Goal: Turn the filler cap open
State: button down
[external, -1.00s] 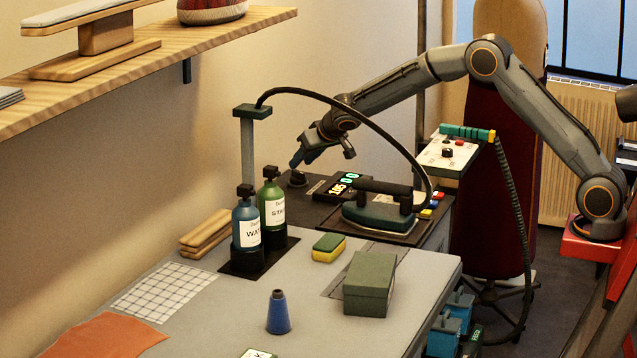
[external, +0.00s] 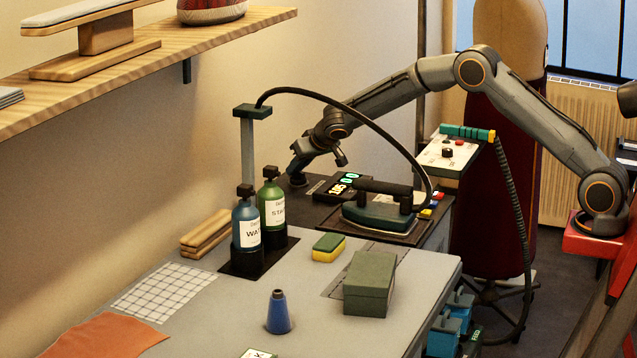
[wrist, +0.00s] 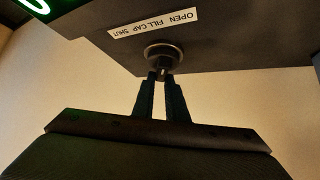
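The filler cap (wrist: 165,53) is a round dark knob on the dark unit, below a white label (wrist: 154,23) reading OPEN, FILL CAP, SHUT, upside down in the wrist view. My gripper (wrist: 162,75) has its two dark fingers close together, with their tips on either side of a small grip on the cap's near side. A narrow gap shows between the fingers. In the external view my gripper (external: 295,169) points down onto the cap (external: 298,181) at the unit's far left corner. The fingers partly hide the cap there.
The iron (external: 378,212) stands on the unit, right of a lit display (external: 343,189). Its dark hose arches over from the post (external: 248,150). A blue bottle (external: 246,225) and a green bottle (external: 272,205) stand just in front of the unit.

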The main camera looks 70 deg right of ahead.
jog(key=shift+w+f+m+h+b, duration=0.1)
jog(key=shift+f+m+h+b, duration=0.2)
jog(key=shift+b, duration=1.3)
jog(key=m+g+b, duration=0.1)
jog(key=b, duration=0.3)
jog(key=shift+r+m+h+b, duration=0.15)
jog(key=shift+m+h+b, duration=0.15)
jog(key=shift+h+b, duration=0.1)
jog(key=shift+r+m+b, duration=0.15)
jog(key=shift+m+b, duration=0.15)
jog(key=shift+b, duration=0.3)
jog(key=c, duration=1.8)
grip_release()
jog(key=shift+o, duration=0.2)
jog(key=v, duration=0.8)
jog(key=shift+b, duration=0.35)
